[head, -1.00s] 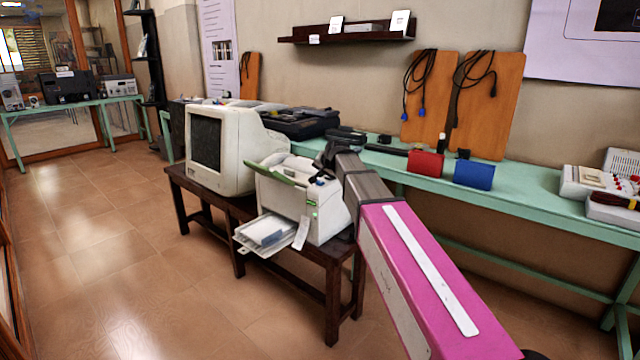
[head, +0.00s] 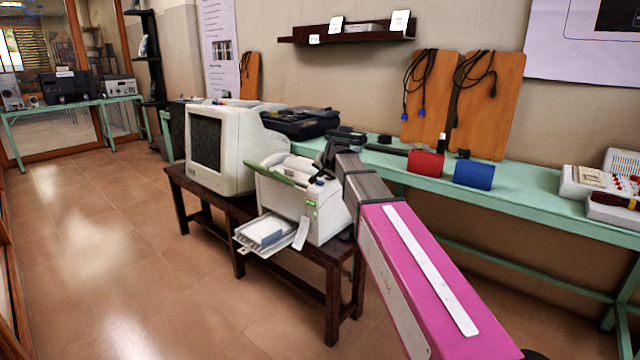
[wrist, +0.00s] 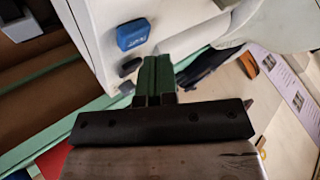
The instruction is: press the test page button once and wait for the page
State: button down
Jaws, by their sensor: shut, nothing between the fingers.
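A white printer (head: 318,228) with a green flap (head: 275,174) stands on the dark wooden bench, with paper in its front tray (head: 262,235). My gripper (head: 321,180) is at the printer's top right, small and partly hidden by my arm. In the wrist view, the printer's white casing (wrist: 185,25) bears a raised blue button (wrist: 135,35) with unreadable lettering. Two small dark buttons (wrist: 130,67) sit beside it. My shut, empty green fingers (wrist: 155,72) point at the casing, just below and right of the blue button. I cannot tell whether they touch anything.
A white CRT monitor (head: 222,150) stands left of the printer on the bench (head: 332,290). Behind is a green table (head: 530,185) with a red object (head: 425,164), a blue object (head: 473,174) and dark equipment. A paper tag (head: 301,234) hangs from the printer. The floor at left is clear.

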jog(key=shift+f, duration=0.1)
jog(key=shift+f, duration=0.3)
